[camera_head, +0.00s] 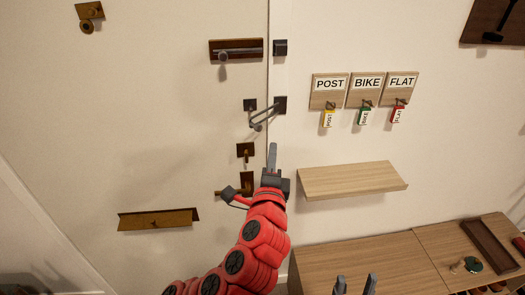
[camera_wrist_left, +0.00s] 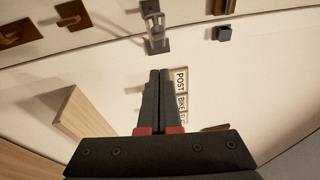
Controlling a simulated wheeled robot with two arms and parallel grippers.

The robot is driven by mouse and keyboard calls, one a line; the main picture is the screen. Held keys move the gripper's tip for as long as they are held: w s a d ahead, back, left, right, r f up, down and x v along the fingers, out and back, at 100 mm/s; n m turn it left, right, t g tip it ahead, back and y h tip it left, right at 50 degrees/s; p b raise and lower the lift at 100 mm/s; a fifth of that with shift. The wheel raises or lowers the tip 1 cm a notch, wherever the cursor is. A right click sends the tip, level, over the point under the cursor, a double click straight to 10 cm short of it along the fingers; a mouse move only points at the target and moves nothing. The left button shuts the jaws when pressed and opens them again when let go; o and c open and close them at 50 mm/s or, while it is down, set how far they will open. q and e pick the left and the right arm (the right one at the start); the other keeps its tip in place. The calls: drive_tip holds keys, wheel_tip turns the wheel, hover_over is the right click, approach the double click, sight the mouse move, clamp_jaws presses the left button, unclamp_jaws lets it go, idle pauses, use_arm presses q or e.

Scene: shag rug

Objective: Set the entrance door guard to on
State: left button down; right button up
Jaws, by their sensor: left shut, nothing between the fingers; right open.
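The door guard (camera_head: 264,117) is a grey metal loop hinged on a dark plate (camera_head: 280,103) on the door frame. The loop slants left and down in front of the door edge, its free end near a small dark catch plate (camera_head: 250,105) on the door. The guard also shows in the left wrist view (camera_wrist_left: 155,30), just beyond my fingertips. My left gripper (camera_head: 272,146) is shut and empty, pointing up, a little below the loop in the picture and apparently not touching it. My right gripper (camera_head: 355,284) is open and empty at the bottom edge.
A bolt (camera_head: 236,50) is above the guard; a latch (camera_head: 246,151) and a door handle (camera_head: 230,192) are below. A wooden shelf (camera_head: 352,180) and key tags on POST, BIKE and FLAT boards (camera_head: 367,90) are to the right. A wooden cabinet (camera_head: 370,262) stands below.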

use_arm(q)
drive_tip(key=w+a+p, duration=0.1)
drive_tip(key=w+p, duration=0.1)
drive_tip(key=w, duration=0.1)
drive_tip(key=w+a+p, duration=0.1)
drive_tip(key=w, duration=0.1)
drive_tip(key=shift+w+a+r+p, duration=0.1)
drive_tip(key=shift+a+r+p, duration=0.2)
drive_tip(key=shift+r+p, duration=0.05)
